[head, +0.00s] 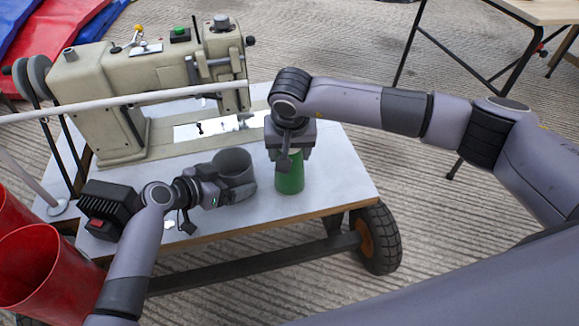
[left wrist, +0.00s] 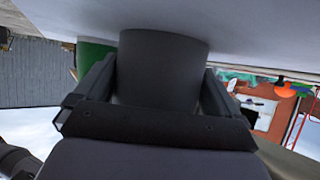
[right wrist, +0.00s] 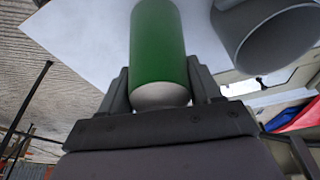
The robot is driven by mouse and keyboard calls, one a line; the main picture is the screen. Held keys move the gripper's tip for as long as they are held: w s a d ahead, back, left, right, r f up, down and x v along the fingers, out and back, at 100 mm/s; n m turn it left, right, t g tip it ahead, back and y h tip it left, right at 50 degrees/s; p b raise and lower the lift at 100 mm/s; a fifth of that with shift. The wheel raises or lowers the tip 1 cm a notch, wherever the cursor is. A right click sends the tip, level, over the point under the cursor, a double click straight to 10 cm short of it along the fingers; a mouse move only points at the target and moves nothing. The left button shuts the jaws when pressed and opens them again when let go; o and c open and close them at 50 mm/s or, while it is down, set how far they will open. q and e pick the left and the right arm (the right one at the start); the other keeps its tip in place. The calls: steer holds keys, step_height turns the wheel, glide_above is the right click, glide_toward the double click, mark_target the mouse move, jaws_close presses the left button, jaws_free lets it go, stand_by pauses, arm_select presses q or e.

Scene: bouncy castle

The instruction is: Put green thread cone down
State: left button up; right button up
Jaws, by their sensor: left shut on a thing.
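The green thread cone (head: 290,176) stands upright on the white sewing table (head: 325,185), near its front edge. My right gripper (head: 288,150) comes from above and is shut on its upper part. In the right wrist view the green cone (right wrist: 158,45) sits between the two fingers, with its pale end towards the palm. My left gripper (head: 215,190) is shut on a grey cylinder (head: 233,168), just left of the green cone. This grey cylinder (left wrist: 163,65) fills the left wrist view between the fingers, and part of the green cone (left wrist: 93,58) shows behind it.
A beige sewing machine (head: 170,95) stands at the back of the table. A black box with a red button (head: 110,208) is at the table's left front. Red bins (head: 45,265) stand at lower left. The table's right end is clear.

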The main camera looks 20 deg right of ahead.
steer(key=shift+c, duration=1.2)
step_height(320, 180, up, 10)
step_height(320, 180, down, 10)
steer(key=shift+r, duration=0.2)
steer(key=shift+f, duration=0.1)
stand_by(0.3)
steer(key=o, duration=1.6)
steer(key=shift+f, duration=0.1)
